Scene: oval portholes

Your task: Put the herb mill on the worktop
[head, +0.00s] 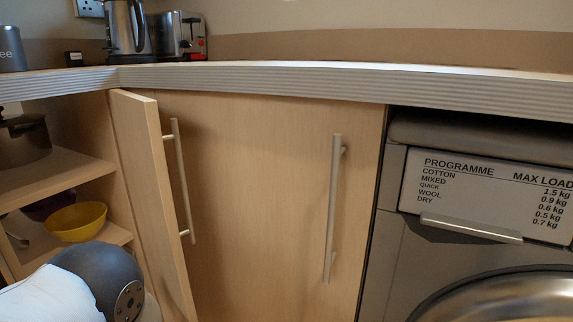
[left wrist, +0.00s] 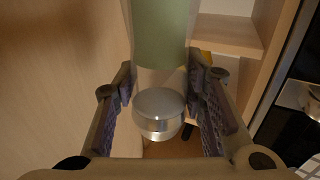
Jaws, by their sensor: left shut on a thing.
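The herb mill (left wrist: 160,112) is in the left wrist view, with a round silver end toward the camera and a clear body with green beyond it. My left gripper (left wrist: 160,82) is shut on it, one finger on each side. The mill's far end is cut off by the picture's top edge. The worktop (head: 300,80) runs across the head view above the cupboards. My left arm shows at the lower left of the head view, but its gripper and the mill are not seen there. My right gripper is in neither view.
A cupboard door (head: 160,190) stands ajar beside open shelves with a yellow bowl (head: 77,222) and a dark pot (head: 24,138). A kettle (head: 127,30), toaster (head: 178,35) and canister (head: 11,50) stand on the worktop's left. Its middle and right look clear above the washing machine (head: 480,190).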

